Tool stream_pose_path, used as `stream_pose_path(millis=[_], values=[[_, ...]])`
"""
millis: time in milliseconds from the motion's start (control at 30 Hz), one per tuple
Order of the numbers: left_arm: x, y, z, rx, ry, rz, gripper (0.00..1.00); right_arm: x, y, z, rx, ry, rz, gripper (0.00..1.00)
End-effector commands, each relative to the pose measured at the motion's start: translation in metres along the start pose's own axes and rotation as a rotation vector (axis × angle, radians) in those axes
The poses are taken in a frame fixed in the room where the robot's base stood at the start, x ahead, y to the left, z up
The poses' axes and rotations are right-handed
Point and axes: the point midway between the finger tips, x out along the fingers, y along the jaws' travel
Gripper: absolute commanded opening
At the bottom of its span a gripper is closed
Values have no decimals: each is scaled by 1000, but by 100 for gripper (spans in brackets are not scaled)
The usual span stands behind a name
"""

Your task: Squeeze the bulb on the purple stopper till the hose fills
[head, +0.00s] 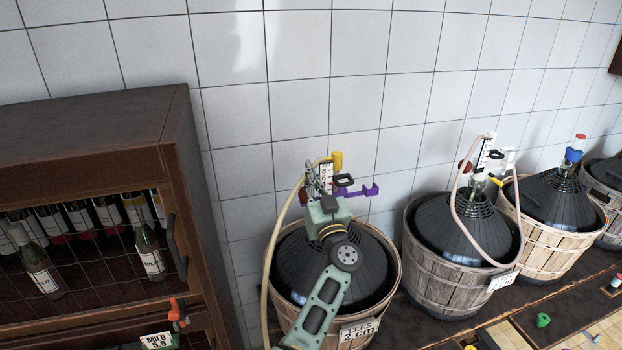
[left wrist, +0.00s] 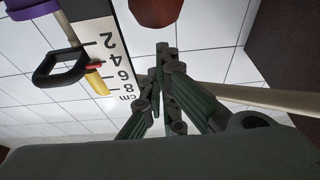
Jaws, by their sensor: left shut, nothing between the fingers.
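The purple stopper (head: 360,191) sits at the top of the nearest dark demijohn (head: 372,262), partly hidden by my left arm. A purple part also shows at the top left of the left wrist view (left wrist: 32,8). A beige hose (head: 284,220) hangs left of the basket. My right gripper is out of view.
A white cm scale (left wrist: 108,42), a black loop handle (left wrist: 58,68) and a yellow piece (left wrist: 97,83) are close to the gripper. A dark bottle cabinet (head: 95,130) stands left. More basketed demijohns (head: 435,275) stand right, with tiled wall behind.

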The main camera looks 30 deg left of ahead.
Motion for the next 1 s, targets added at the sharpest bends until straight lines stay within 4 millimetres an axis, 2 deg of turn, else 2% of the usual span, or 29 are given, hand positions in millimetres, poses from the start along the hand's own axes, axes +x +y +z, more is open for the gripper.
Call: stream_pose_path(millis=[33,300,467,700,900,1000], values=[[-4,0,8,-1,2,-1,0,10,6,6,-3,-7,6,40],[-10,-1,18,0,2,-2,0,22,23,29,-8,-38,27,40],[-10,-2,18,0,2,-2,0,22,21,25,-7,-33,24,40],[-10,-2,18,0,1,-2,0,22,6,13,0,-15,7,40],[-17,-1,36,2,-2,-2,0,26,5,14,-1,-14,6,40],[-18,-1,38,-1,-1,-2,0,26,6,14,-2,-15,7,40]])
